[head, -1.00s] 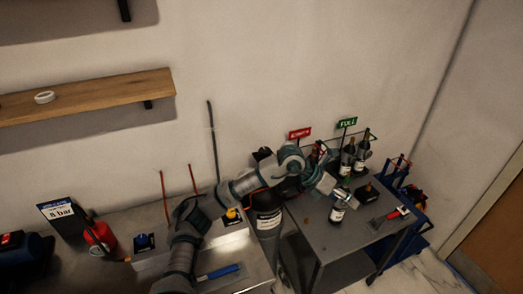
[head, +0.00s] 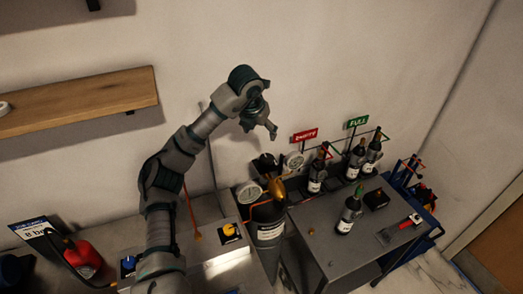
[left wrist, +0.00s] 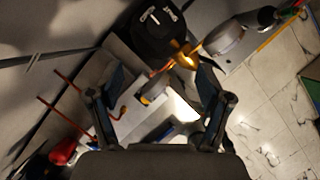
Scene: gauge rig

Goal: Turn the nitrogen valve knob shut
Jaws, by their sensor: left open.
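A dark gas cylinder (head: 268,232) with a white label stands between the bench and the steel table. A brass regulator (head: 275,188) sits at its top with two round gauges, one left (head: 248,192) and one right (head: 294,161). My left gripper (head: 259,129) is open and empty, above and apart from the cylinder top. In the left wrist view the brass regulator (left wrist: 186,57) lies just beyond the open fingers (left wrist: 158,82). My right gripper is not in view.
A yellow knob (head: 229,230) is on a box on the bench. A red canister (head: 84,258) and a wooden shelf (head: 85,100) are at left.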

